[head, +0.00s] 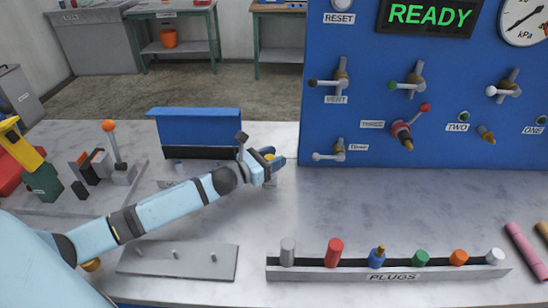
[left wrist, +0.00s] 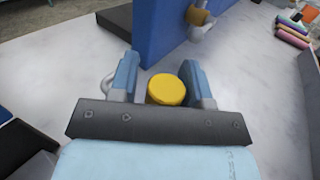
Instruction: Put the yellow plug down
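The yellow plug (left wrist: 166,89) is between the two fingers of my left gripper (left wrist: 159,78) in the left wrist view, its round top towards the camera. It looks close to the right-hand finger, and a narrow strip of grey shows between it and the left-hand finger. In the head view a bit of the yellow plug (head: 269,157) shows at my left gripper (head: 270,162), low over the grey table; its lower part is mostly hidden. My left gripper looks open around it. My right gripper is not in view.
The plug rack (head: 390,274) at the front right holds several coloured plugs. A grey plate (head: 178,260) lies at the front. Table between panel and rack is clear.

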